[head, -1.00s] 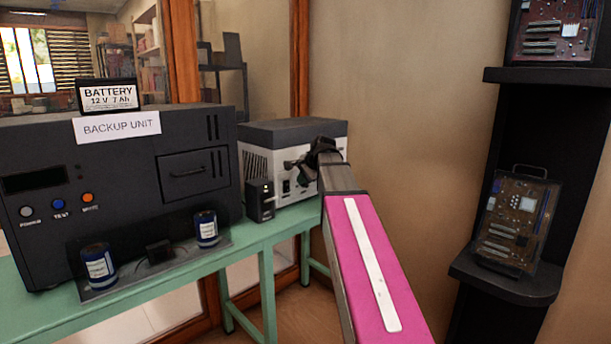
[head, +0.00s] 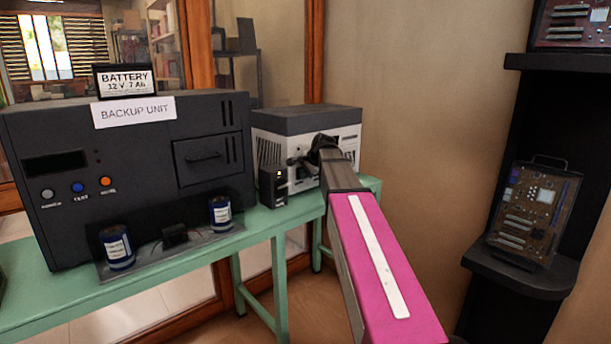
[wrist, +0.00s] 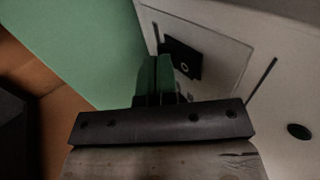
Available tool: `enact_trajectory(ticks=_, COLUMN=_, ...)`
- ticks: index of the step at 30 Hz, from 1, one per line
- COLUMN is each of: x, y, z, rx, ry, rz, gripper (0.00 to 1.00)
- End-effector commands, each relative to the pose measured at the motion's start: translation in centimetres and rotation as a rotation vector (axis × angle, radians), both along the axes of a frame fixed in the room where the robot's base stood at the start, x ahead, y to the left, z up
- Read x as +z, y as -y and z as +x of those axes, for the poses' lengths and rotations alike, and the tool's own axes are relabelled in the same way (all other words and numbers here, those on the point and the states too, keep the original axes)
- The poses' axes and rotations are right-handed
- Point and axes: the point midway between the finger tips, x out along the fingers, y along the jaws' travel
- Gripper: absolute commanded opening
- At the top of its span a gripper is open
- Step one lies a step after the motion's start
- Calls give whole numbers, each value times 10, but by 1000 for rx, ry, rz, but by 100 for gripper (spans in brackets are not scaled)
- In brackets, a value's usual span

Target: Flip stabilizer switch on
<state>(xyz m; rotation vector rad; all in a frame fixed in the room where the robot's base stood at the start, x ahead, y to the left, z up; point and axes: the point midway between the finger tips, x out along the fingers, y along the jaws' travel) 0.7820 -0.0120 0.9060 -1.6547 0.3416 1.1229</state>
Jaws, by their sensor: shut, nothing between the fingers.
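The stabilizer (head: 300,122) is a white box with a dark grey top, standing at the right end of the green table. Its switch (wrist: 183,58) is a black rocker with a round mark, set in a pale panel in the wrist view. My gripper (head: 303,164) is in front of the stabilizer's front face in the head view. In the wrist view my gripper (wrist: 158,72) is shut and empty, its fingers just left of the switch and overlapping its edge. I cannot tell whether they touch it. The head view does not show the switch's position clearly.
A small black box (head: 273,187) stands on the green table (head: 258,222), close to the stabilizer's left front. The large backup unit (head: 135,150) is further left, with blue cans before it. A dark shelf (head: 525,278) with circuit boards stands at right.

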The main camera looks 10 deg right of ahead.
Motion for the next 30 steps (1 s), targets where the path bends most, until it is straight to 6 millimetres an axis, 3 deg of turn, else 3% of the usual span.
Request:
enact_trajectory(ticks=14, x=-1, y=-2, z=3, rx=2, ry=50, rz=28, gripper=0)
enact_trajectory(ticks=30, x=13, y=-2, z=3, rx=2, ry=49, rz=29, gripper=0)
